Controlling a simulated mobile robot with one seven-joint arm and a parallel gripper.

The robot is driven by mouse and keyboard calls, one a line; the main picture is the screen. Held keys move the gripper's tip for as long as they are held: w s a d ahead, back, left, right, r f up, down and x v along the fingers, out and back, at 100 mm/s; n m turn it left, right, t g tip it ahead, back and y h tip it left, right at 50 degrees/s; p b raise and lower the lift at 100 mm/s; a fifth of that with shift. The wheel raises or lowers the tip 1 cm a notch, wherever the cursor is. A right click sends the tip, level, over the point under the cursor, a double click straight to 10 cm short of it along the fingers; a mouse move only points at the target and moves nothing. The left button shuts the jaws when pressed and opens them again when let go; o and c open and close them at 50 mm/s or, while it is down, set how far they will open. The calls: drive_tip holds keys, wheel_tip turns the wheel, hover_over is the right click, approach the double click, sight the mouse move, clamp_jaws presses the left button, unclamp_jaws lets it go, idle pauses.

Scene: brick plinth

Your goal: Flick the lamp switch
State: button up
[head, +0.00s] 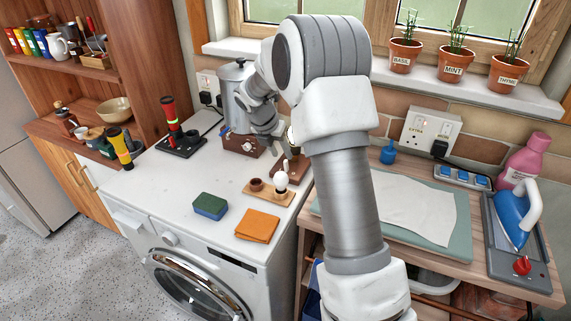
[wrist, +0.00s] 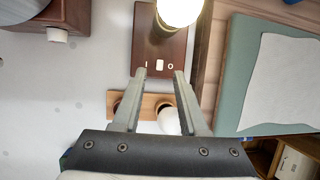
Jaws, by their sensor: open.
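The lamp has a dark brown base (wrist: 158,48) and a bright bulb (wrist: 180,8) at the top edge of the wrist view. A small white switch (wrist: 159,66) sits on the base's near end, between the marks I and O; its tilt is too small to tell. My gripper (wrist: 160,74) is open and empty. Its fingertips appear on either side of the switch in that view; I cannot tell the gap to it. In the head view the lamp base (head: 291,169) shows partly beside my arm, which hides much of the lamp.
A wooden holder (head: 259,194) with a white bulb (head: 281,180) stands in front of the lamp. A metal pot (head: 233,85) on a brown box (head: 240,145) stands left. A sponge (head: 210,206) and orange cloth (head: 257,225) lie nearer. An iron (head: 514,214) stands right.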

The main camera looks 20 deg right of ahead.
sight(285, 161)
drive_tip(key=x, duration=0.6)
drive_tip(key=shift+b, duration=0.3)
clamp_jaws()
